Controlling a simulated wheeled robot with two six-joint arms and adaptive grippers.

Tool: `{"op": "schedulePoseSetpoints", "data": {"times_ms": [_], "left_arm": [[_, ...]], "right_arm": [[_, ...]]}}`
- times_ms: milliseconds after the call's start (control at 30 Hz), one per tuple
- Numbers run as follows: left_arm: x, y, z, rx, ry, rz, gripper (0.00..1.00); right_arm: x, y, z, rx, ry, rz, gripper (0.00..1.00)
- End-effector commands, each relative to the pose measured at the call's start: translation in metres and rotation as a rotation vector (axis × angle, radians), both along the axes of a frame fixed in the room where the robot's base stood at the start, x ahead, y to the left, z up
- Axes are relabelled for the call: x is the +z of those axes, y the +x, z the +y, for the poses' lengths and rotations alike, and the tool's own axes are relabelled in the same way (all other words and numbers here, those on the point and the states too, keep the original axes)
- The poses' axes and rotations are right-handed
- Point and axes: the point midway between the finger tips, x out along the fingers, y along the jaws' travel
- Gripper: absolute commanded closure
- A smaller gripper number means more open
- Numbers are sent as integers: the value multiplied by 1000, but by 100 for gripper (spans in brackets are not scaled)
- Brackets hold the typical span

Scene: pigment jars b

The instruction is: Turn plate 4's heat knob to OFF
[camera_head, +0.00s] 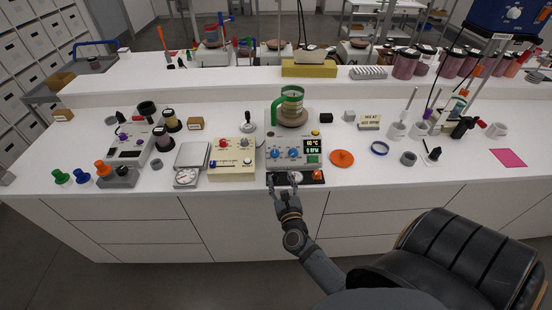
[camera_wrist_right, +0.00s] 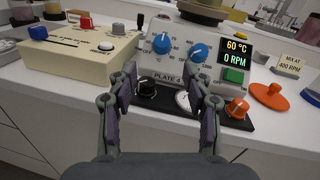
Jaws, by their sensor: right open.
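Plate 4 (camera_head: 277,163) is a pale box with a "PLATE 4" label, also in the right wrist view (camera_wrist_right: 218,78). Its display (camera_wrist_right: 235,52) reads 60 °C and 0 RPM. Two blue knobs sit on its sloped front: the left one (camera_wrist_right: 161,43) has a °C scale, and the right one (camera_wrist_right: 199,53) has a scale up to about 1200. In the head view the left knob (camera_head: 275,153) shows too. A green button (camera_wrist_right: 233,75) is below the display. My right gripper (camera_head: 283,182) is open and empty in front of the plate, apart from both knobs. My left gripper is out of view.
A black strip (camera_wrist_right: 240,123) with a black knob (camera_wrist_right: 147,87), a white dial and an orange knob (camera_wrist_right: 237,108) lies before the plate. A cream box (camera_wrist_right: 70,60) stands left, an orange disc (camera_wrist_right: 271,95) right. A green-handled beaker (camera_head: 291,93) is on top.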

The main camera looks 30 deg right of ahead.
Motion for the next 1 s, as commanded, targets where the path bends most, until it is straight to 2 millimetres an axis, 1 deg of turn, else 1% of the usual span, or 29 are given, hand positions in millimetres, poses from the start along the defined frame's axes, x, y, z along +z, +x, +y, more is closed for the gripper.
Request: {"op": "schedulePoseSetpoints", "data": {"times_ms": [133,233,333,500,600,700,800,1000], "left_arm": [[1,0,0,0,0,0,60],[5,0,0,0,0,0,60],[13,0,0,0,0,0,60],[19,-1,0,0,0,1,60],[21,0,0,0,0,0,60],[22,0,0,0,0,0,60],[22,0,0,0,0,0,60],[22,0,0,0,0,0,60]], "right_arm": [[0,0,-4,-15,19,-9,50],[2,10,-7,-13,17,-9,50],[5,27,-15,-13,12,-10,50],[3,62,-29,-12,12,-9,50],[2,78,-36,-12,13,-8,50],[0,88,-41,-12,12,-7,50],[0,94,-44,-12,12,-7,50],[0,95,-44,-11,12,-7,50]]}}
